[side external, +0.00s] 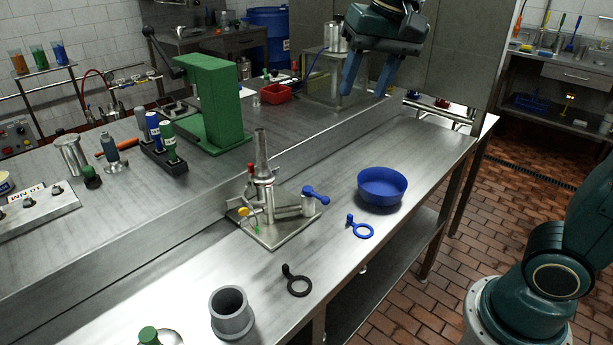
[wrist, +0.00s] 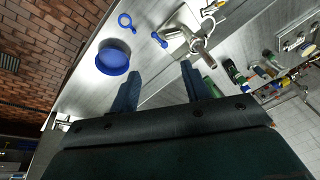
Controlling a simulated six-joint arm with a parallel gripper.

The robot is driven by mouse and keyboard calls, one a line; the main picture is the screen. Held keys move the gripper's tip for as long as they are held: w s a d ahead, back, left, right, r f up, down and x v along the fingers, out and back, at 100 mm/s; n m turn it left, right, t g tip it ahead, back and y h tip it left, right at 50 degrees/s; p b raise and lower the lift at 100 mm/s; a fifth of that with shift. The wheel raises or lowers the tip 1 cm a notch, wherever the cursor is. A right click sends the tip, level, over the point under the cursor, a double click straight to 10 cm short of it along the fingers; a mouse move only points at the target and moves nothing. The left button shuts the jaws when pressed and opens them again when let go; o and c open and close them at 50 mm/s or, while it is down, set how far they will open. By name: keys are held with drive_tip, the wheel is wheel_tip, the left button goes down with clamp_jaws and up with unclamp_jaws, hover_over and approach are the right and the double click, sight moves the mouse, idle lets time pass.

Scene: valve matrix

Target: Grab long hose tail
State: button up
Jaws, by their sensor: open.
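A tall, tapered metal spout, which looks like the long hose tail (side external: 261,152), stands upright on the small valve block in the side external view. In the wrist view the hose tail (wrist: 202,46) points toward the camera, beyond and right of my fingertips. The valve block's square metal plate (side external: 280,236) lies on the steel bench and carries blue, yellow and red handles. My gripper (side external: 367,88) is open and empty, high above the far end of the bench and apart from the hose tail. Its two blue fingers (wrist: 161,72) are spread in the wrist view.
A blue bowl (side external: 382,187) and a blue ring (side external: 362,231) lie right of the valve block. A black ring (side external: 299,287) and grey cylinder (side external: 231,313) are nearer the front. A green press (side external: 213,105) and bottles (side external: 167,140) stand on the raised bench behind.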

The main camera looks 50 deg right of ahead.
drive_tip(key=w+a+m+g, duration=0.1)
drive_tip(key=w+a+m, duration=0.15)
drive_tip(key=w, duration=0.75)
drive_tip(key=m+g, duration=0.2)
drive_tip(key=m, duration=0.3)
approach(259, 130)
drive_tip(key=shift+s+d+f, duration=0.15)
drive_tip(key=shift+s+f, duration=0.15)
drive_tip(key=shift+f, duration=0.1)
drive_tip(key=shift+w+f+m, duration=0.35)
drive_tip(key=shift+w, duration=0.1)
drive_tip(key=shift+f, duration=4.35)
drive_tip(key=shift+a+f, duration=0.1)
drive_tip(key=shift+f, duration=1.2)
drive_tip(key=shift+a+f, duration=0.15)
drive_tip(key=shift+f, duration=1.15)
